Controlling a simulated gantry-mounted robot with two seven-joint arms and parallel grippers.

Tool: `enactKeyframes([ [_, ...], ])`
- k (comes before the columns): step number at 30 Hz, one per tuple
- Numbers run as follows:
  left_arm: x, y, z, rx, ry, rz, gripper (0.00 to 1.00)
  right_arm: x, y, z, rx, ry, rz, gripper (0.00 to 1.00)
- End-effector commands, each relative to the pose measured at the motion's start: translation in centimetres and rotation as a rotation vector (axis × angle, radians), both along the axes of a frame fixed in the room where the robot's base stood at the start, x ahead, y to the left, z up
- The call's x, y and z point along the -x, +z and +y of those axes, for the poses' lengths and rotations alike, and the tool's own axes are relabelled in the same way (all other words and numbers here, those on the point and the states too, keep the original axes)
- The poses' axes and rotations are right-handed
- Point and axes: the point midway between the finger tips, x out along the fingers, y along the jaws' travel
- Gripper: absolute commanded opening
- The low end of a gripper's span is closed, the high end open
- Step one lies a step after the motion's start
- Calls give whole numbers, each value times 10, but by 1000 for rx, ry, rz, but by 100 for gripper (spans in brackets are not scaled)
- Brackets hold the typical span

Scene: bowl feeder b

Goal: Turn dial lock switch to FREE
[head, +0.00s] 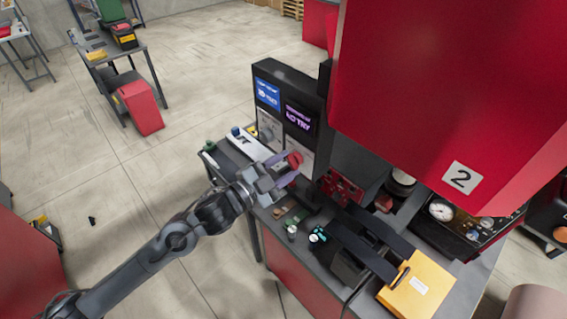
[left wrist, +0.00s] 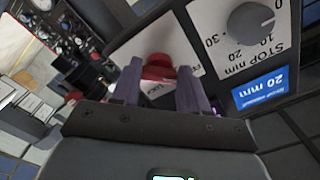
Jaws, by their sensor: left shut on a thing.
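The red dial lock switch (left wrist: 160,70) sits on a white panel plate between my left gripper's two purple fingers (left wrist: 160,92) in the left wrist view. The gripper is shut on the switch. My right gripper is not in view.
A grey dial (left wrist: 251,23) marked STOP and a blue display (left wrist: 265,90) reading 20 mm are beside the switch. A big red machine housing (head: 440,80) overhangs on the right. A yellow box (head: 418,289) and small parts lie on the bench. Open floor lies to the left.

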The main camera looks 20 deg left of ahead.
Motion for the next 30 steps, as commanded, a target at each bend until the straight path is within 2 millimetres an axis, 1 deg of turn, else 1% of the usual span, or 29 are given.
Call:
enactKeyframes([
  [12,0,0,0,10,0,3,14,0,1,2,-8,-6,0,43],
  [13,0,0,0,10,0,3,46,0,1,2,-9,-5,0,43],
  [15,0,0,0,10,0,3,56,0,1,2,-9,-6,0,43],
  [18,0,0,0,8,-1,3,70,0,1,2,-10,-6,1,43],
  [26,0,0,0,8,-1,3,70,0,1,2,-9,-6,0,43],
  [30,5,-1,3,6,0,3,70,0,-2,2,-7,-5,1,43],
])
